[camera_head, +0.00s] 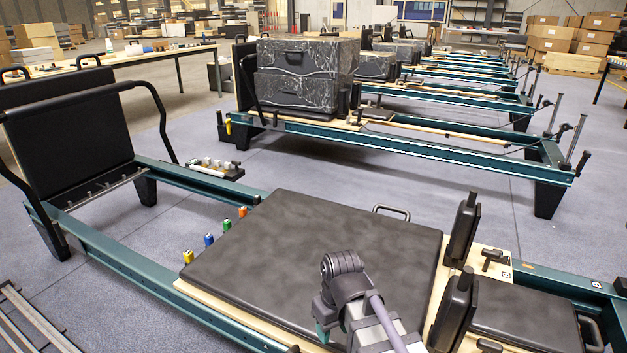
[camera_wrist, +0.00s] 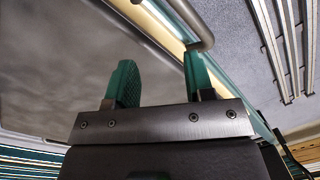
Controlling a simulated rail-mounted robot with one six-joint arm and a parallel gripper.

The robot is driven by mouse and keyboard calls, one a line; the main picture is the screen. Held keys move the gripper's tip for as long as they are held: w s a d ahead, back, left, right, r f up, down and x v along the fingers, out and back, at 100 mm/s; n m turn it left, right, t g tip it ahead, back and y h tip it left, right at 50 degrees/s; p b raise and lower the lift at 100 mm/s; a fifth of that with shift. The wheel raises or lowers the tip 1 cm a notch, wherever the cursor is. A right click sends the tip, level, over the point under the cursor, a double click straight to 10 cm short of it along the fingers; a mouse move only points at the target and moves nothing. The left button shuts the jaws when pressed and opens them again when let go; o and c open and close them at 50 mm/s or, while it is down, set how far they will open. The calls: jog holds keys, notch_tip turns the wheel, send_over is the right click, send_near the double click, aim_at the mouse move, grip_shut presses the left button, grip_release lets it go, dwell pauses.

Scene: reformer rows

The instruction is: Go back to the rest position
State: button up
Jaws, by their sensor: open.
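My gripper (camera_wrist: 160,68) shows in the wrist view with its two green fingers apart and nothing between them. In the head view my arm reaches over the near reformer's front side, and the fingers are mostly hidden behind the wrist. The dark padded carriage (camera_head: 325,255) of that reformer lies under and beyond my arm; it also fills the left of the wrist view (camera_wrist: 50,70). A grey metal handle (camera_wrist: 207,35) stands at the carriage edge, close to the right finger in the picture. I cannot tell whether they touch.
The near reformer has a teal rail (camera_head: 130,268), a black upright board (camera_head: 68,128) and shoulder rests (camera_head: 463,228). Coloured spring ends (camera_head: 208,241) sit left of the carriage. More reformers (camera_head: 420,145) stand behind. Metal rails (camera_head: 35,320) lie on the floor at lower left.

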jog(key=s+d+r+m+p, duration=0.1)
jog(key=d+r+m+p, duration=0.15)
jog(key=d, duration=0.35)
jog(key=s+d+r+m+p, duration=0.1)
jog(key=d+m, duration=0.3)
jog(key=d, duration=0.3)
notch_tip(320, 180, up, 36)
jog(key=p, duration=3.5)
jog(key=shift+w+a+f+n+t+h, duration=0.2)
jog(key=shift+a+n+t+h, duration=0.1)
jog(key=shift+n+t, duration=0.1)
